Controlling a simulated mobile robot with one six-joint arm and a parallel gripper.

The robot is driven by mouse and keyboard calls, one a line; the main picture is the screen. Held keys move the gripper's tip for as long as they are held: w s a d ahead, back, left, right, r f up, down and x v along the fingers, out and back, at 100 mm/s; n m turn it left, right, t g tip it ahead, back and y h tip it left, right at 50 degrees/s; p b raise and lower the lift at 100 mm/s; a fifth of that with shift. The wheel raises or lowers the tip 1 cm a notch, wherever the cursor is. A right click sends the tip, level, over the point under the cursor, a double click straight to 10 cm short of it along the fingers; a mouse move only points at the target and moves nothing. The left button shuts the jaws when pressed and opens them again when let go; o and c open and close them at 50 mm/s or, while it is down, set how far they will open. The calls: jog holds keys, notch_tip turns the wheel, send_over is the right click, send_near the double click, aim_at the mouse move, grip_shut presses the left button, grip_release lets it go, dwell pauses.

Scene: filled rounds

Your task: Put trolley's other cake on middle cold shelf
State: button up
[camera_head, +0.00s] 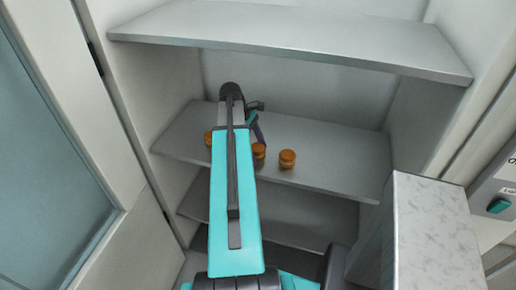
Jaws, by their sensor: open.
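Three small round orange-brown cakes stand on the middle shelf (340,165) of a grey cabinet. One cake (287,158) is at the front, right of my arm. A second cake (258,154) is just left of it, close below my gripper (259,138). A third cake (208,138) shows partly at the left, behind my arm. My gripper is open over the shelf, its fingers pointing down near the second cake. I cannot tell whether they touch it. The trolley cannot be made out for sure.
A top shelf (300,35) overhangs the middle one. Lower shelves (310,218) below look empty. A pale marbled block (435,230) stands at the front right. A glazed door (45,170) is at the left. The middle shelf's right part is clear.

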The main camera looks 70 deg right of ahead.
jog(key=shift+r, duration=0.2)
jog(key=b+v, duration=0.3)
jog(key=v, duration=0.9)
dwell(0.9)
